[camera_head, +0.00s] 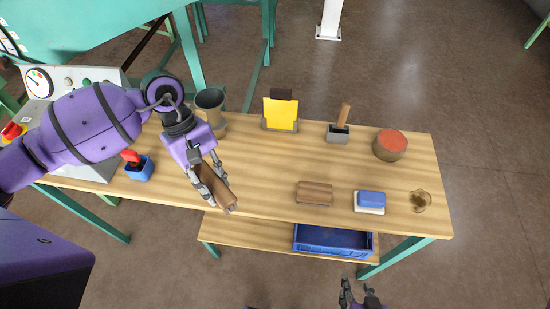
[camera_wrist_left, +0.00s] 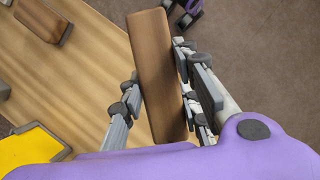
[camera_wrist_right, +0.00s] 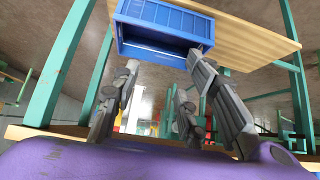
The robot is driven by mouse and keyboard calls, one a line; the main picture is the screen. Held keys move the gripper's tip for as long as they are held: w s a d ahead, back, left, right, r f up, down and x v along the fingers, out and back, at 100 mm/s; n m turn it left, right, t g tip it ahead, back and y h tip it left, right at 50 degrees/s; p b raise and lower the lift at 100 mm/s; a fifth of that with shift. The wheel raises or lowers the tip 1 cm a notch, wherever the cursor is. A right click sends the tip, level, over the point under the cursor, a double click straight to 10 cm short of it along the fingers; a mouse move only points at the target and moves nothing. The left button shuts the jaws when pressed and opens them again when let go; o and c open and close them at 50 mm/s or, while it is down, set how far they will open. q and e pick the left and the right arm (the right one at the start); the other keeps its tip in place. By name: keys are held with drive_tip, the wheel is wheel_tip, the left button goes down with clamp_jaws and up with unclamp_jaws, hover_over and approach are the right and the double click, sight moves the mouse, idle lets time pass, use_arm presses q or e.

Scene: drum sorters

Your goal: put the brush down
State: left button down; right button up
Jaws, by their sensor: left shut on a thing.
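My left gripper (camera_head: 212,190) is shut on a brown wooden block-shaped brush (camera_head: 219,198) over the table's front left part. In the left wrist view the brush (camera_wrist_left: 160,62) sits long and tilted between the fingers. I see no bristles, and I cannot tell whether its lower side touches the table. A similar brown wooden block (camera_head: 314,193) lies on the table to the right. My right gripper (camera_head: 359,297) is open and empty in front of the table, low in the head view; in the right wrist view its fingers (camera_wrist_right: 163,68) stand apart.
The wooden table (camera_head: 270,175) bears a grey cup (camera_head: 209,104), a yellow card holder (camera_head: 281,114), a grey block with a wooden handle (camera_head: 339,132), a red-topped drum (camera_head: 390,145), a blue-and-white block (camera_head: 369,202) and an amber glass (camera_head: 419,201). A blue crate (camera_head: 333,241) is on the shelf below.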

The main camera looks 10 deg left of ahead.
use_arm(q)
drive_tip(key=a+r+n+t+b, duration=0.2)
drive_tip(key=a+r+n+t, duration=0.5)
drive_tip(key=n, duration=1)
drive_tip(key=shift+g, duration=0.4)
drive_tip(key=w+d+f, duration=0.1)
drive_tip(key=d+f, duration=0.2)
drive_tip(key=d, duration=0.1)
drive_tip(key=w+d+f, duration=0.1)
drive_tip(key=d+f, duration=0.2)
drive_tip(key=d, duration=0.1)
drive_tip(key=w+d+f+p, duration=0.1)
drive_tip(key=d+f, duration=0.2)
drive_tip(key=d, duration=0.1)
drive_tip(key=shift+w+f, duration=0.25)
drive_tip(key=shift+f, duration=1.75)
